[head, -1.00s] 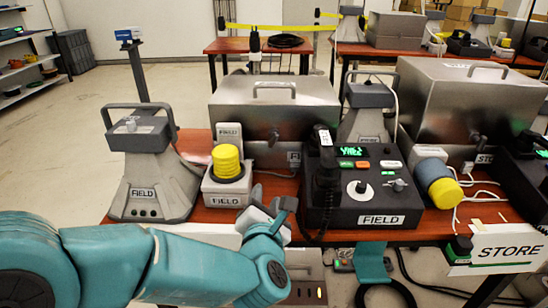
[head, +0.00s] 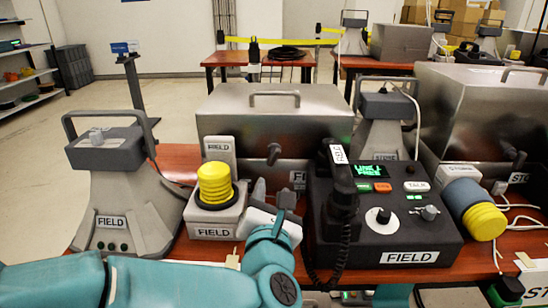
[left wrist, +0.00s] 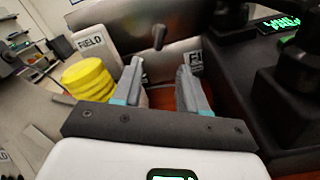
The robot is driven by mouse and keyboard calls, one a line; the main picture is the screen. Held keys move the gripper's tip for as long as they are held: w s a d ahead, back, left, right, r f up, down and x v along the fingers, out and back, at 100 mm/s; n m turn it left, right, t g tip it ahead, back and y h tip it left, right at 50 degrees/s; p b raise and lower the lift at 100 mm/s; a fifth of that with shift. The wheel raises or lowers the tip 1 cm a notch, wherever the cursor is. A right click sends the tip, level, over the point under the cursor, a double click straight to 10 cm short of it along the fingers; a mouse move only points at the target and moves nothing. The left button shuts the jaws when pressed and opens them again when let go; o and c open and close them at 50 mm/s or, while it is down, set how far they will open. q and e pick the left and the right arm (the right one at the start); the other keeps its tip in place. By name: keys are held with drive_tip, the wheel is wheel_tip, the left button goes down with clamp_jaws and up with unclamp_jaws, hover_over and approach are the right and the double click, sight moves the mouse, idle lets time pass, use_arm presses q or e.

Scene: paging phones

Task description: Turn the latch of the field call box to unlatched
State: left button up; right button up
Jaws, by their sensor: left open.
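The metal call box (head: 235,125) with a top handle stands at the back of the red table, with a FIELD label low on its front. Its dark latch (head: 273,152) sits on the front face, its lever upright and slightly tilted. The latch also shows in the left wrist view (left wrist: 159,37), beyond and roughly between the fingertips. My left gripper (head: 272,193) is open and empty, in front of and below the latch and apart from it. In the left wrist view its two fingers (left wrist: 160,75) point toward the box front. My right gripper is not in view.
A yellow ribbed cylinder on a FIELD base (head: 213,220) stands left of the gripper. A black FIELD phone console (head: 410,235) with a handset stands close on its right. A grey FIELD beacon-like unit (head: 125,200) is at left. A second metal box (head: 480,95) is at right.

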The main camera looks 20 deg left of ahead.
sight(274, 160)
use_arm(q)
drive_tip(key=x, duration=1.4)
drive_tip(key=shift+f+b, duration=0.1)
drive_tip(key=shift+b, duration=0.25)
clamp_jaws()
